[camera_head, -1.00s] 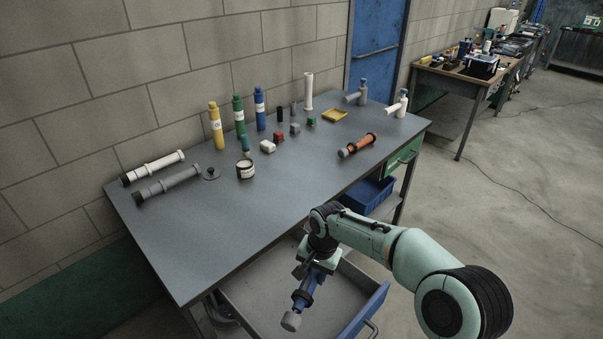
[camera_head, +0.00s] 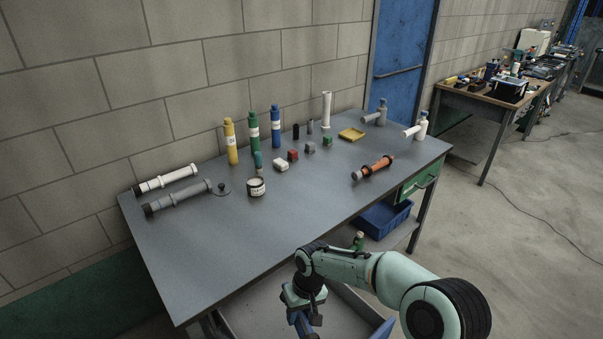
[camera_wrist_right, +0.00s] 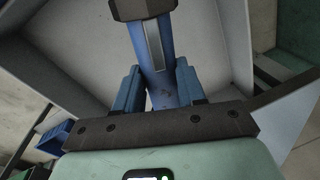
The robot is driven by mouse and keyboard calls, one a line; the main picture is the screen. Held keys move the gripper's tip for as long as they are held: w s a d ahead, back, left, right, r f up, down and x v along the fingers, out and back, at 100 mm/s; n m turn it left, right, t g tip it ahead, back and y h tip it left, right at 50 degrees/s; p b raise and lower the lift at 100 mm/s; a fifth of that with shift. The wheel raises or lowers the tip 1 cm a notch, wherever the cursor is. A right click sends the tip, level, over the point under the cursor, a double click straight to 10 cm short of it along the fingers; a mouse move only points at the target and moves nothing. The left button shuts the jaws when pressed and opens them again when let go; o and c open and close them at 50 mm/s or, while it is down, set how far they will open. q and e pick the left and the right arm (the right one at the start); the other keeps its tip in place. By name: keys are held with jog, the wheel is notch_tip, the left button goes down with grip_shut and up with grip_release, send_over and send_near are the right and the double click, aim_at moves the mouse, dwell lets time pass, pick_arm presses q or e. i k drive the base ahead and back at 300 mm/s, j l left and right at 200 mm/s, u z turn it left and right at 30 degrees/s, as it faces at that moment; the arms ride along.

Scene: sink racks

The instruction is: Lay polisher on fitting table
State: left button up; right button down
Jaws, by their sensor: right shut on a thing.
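The polisher, a blue cylindrical tool (camera_head: 301,323), hangs below my right gripper (camera_head: 304,308) over the open drawer at the front of the table. Its lower end is cut off by the frame in the head view. In the right wrist view the blue polisher (camera_wrist_right: 151,48) has a dark collar, and the two blue fingers of my right gripper (camera_wrist_right: 157,84) are shut on it. The fitting table (camera_head: 235,245) has a grey top, and the polisher is apart from it. My left gripper is not in view.
The front middle of the tabletop is clear. White (camera_head: 167,179) and grey (camera_head: 178,197) tubes lie at the left, with a labelled jar (camera_head: 256,187) nearby. Several bottles and small blocks stand behind. An orange tool (camera_head: 373,168) lies at the right. The open drawer (camera_head: 262,305) juts out in front.

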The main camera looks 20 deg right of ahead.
aim_at(305, 210)
jog(key=l+u, duration=0.3)
jog(key=l, duration=0.25)
jog(key=l+u, duration=0.3)
jog(key=l, duration=0.3)
jog(key=l+u, duration=0.25)
jog(key=l, duration=0.3)
jog(key=k+l+u, duration=0.3)
jog(key=l, duration=0.25)
jog(key=l+u, duration=0.2)
jog(key=l, duration=0.2)
jog(key=k+l+u, duration=0.1)
jog(key=l+u, duration=0.15)
jog(key=l, duration=0.15)
jog(key=k+l+u, duration=0.2)
jog(key=l, duration=0.2)
jog(key=l+u, duration=0.25)
jog(key=l, duration=0.15)
jog(key=k+l+u, duration=0.2)
jog(key=l, duration=0.15)
